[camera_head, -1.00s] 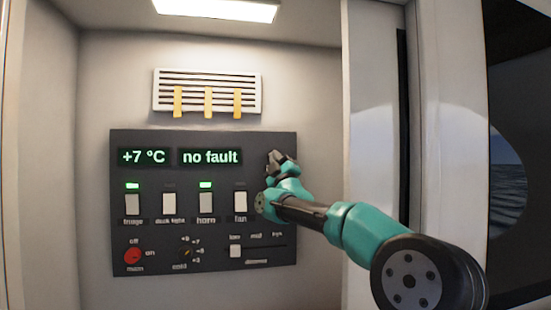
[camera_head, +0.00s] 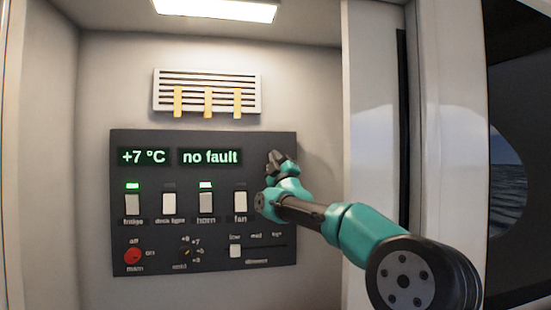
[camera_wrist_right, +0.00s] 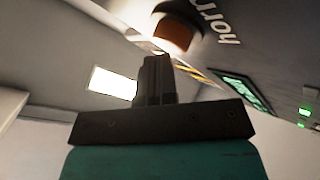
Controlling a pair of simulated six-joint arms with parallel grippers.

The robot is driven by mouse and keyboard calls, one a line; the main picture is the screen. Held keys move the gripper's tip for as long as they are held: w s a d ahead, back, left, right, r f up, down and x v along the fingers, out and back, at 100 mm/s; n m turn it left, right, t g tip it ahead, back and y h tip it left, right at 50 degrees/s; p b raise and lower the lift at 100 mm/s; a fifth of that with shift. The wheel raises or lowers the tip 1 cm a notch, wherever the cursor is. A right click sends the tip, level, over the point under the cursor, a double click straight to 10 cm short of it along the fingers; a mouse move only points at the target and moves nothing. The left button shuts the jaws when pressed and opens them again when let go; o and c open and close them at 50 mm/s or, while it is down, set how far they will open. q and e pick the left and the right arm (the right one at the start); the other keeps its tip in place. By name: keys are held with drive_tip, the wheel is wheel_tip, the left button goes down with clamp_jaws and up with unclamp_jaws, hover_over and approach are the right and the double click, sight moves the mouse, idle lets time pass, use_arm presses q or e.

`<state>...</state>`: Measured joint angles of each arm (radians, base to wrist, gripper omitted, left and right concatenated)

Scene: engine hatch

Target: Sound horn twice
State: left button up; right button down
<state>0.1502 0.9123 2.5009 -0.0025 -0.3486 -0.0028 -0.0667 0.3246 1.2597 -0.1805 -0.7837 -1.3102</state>
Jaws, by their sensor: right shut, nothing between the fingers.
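In the head view this button is hidden behind my right gripper (camera_head: 277,157), at the panel's upper right. My right gripper is shut and empty. In the right wrist view its fingertips (camera_wrist_right: 155,62) are close to the button; I cannot tell if they touch it. The control panel (camera_head: 140,140) shows "+7 °C" and "no fault". My left gripper is out of view.
White rocker switches (camera_head: 169,203) line the panel's middle, two with green lights above. Below are a red main knob (camera_head: 132,255), a small dark knob (camera_head: 186,253) and a dimmer slider (camera_head: 236,251). A vent (camera_head: 208,91) with yellow strips hangs above. A white wall edge (camera_head: 372,110) stands right.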

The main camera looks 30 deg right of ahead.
drive_tip(key=shift+w+d, duration=0.1)
drive_tip(key=shift+w, duration=0.35)
idle(0.6)
drive_tip(key=shift+s, duration=0.15)
drive_tip(key=shift+s+a, duration=0.2)
drive_tip(key=shift+s, duration=0.3)
drive_tip(key=shift+s+a, duration=0.15)
drive_tip(key=shift+s, duration=0.35)
drive_tip(key=shift+s, duration=0.15)
drive_tip(key=shift+s+a, duration=0.25)
drive_tip(key=shift+s, duration=0.5)
drive_tip(key=shift+s+a, duration=0.25)
drive_tip(key=shift+s, duration=0.55)
drive_tip(key=shift+s+a, duration=0.25)
drive_tip(key=shift+s, duration=0.5)
idle(0.8)
drive_tip(key=s, duration=0.1)
drive_tip(key=s+a, duration=0.1)
drive_tip(key=s, duration=0.1)
drive_tip(key=shift+s+a, duration=0.1)
drive_tip(key=shift+s, duration=0.15)
drive_tip(key=shift+w, duration=0.1)
